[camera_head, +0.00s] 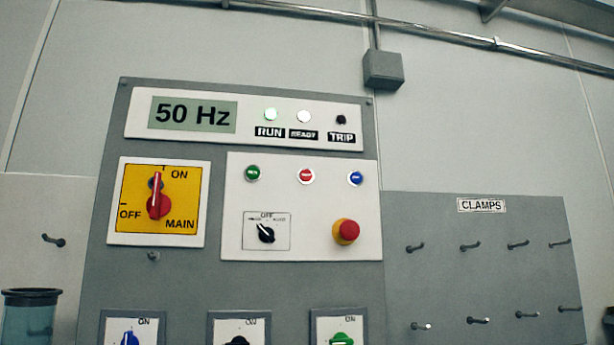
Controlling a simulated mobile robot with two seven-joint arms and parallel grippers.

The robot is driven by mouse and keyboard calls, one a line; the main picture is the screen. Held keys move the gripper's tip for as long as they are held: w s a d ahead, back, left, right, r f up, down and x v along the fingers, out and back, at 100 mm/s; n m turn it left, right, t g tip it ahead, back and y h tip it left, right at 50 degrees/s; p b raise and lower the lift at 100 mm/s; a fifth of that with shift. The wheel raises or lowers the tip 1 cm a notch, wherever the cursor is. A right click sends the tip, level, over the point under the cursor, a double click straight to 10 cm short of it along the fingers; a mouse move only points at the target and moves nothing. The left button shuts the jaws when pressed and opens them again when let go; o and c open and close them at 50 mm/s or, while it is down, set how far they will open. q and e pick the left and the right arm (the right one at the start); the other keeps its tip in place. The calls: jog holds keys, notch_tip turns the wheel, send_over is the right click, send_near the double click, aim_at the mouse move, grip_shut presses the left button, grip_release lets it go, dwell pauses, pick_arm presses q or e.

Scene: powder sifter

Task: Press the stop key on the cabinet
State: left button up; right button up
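The grey cabinet (220,290) fills the middle of the head view. Its white button panel (325,200) carries a green key (252,173), a red key (306,175) and a blue key (355,178) in a row. The red key is the likely stop key, but its lettering is too small to read. A large red mushroom button (347,231) on a yellow base sits below. The display (193,114) reads 50 Hz. The RUN lamp (270,115) and READY lamp (304,117) look pale and bright; the TRIP lamp (341,119) is dark. Neither gripper is in view.
A red main switch (158,203) on a yellow plate points to ON. A black selector (266,234) and several lower switches are on the cabinet. A CLAMPS board (480,260) with bare pegs stands right. A bluish clear container (30,318) stands lower left.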

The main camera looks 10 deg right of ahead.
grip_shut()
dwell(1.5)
